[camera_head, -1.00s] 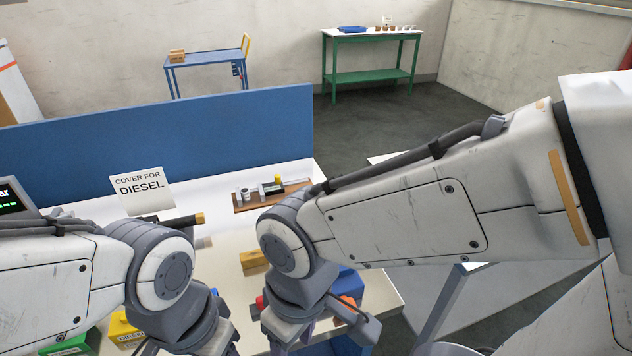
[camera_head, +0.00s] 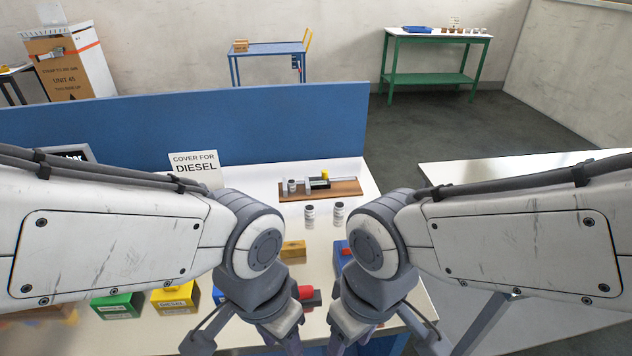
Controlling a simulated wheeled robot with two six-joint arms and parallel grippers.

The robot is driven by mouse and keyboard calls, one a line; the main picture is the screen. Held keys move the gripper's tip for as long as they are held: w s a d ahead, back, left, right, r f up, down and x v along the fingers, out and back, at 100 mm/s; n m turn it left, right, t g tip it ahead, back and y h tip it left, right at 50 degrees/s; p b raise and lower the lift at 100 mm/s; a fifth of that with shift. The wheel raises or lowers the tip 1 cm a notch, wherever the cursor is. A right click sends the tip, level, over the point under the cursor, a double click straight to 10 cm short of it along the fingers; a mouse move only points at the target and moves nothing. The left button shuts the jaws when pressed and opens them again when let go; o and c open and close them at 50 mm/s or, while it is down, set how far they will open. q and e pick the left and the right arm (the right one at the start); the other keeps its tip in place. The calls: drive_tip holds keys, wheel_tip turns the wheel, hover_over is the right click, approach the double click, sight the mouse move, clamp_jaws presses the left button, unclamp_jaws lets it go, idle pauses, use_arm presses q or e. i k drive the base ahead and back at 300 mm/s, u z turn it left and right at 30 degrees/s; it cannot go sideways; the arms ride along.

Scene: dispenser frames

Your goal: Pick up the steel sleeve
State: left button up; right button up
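A brown wooden board (camera_head: 343,190) lies on the white bench, with small grey metal cylinders (camera_head: 292,186) standing at its left end. One of these may be the steel sleeve; I cannot tell for sure. My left gripper (camera_head: 287,338) and my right gripper (camera_head: 350,336) hang side by side at the bottom edge, nearer than all these. Their fingertips are cut off or hidden, so opening and contents do not show.
Green (camera_head: 117,306) and yellow (camera_head: 174,298) boxes sit at the front left. A "COVER FOR DIESEL" sign (camera_head: 195,168) stands before the blue partition (camera_head: 200,125).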

sight(291, 183)
drive_tip(key=k, duration=0.5)
drive_tip(key=u, duration=0.85)
drive_tip(key=i, duration=1.05)
drive_tip(key=z, duration=0.1)
